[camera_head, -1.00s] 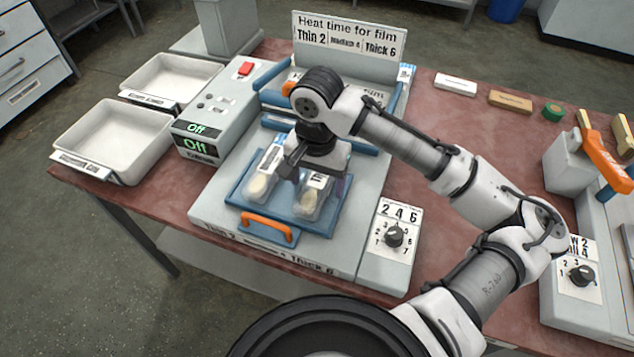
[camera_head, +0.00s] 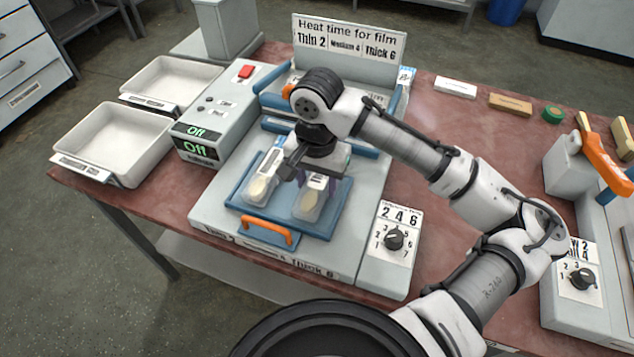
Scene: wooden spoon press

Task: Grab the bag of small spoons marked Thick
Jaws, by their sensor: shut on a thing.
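Two small clear bags with pale round spoon ends lie on the blue tray (camera_head: 238,196) of the press: a left bag (camera_head: 262,187) and a right bag (camera_head: 308,206). Both have white labels at their upper ends, but the print is too small to read. My gripper (camera_head: 315,179) is over the upper end of the right bag and appears shut on it, with a dark finger between the two bags. My wrist hides part of the grip, and I cannot tell whether the bag is off the tray.
An orange handle (camera_head: 268,229) fronts the tray. The heat-time sign (camera_head: 348,38) stands behind. Left are a control box reading Off (camera_head: 207,130) and two white bins (camera_head: 112,140) (camera_head: 172,76). A dial box (camera_head: 393,245) stands right, with a second press farther right.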

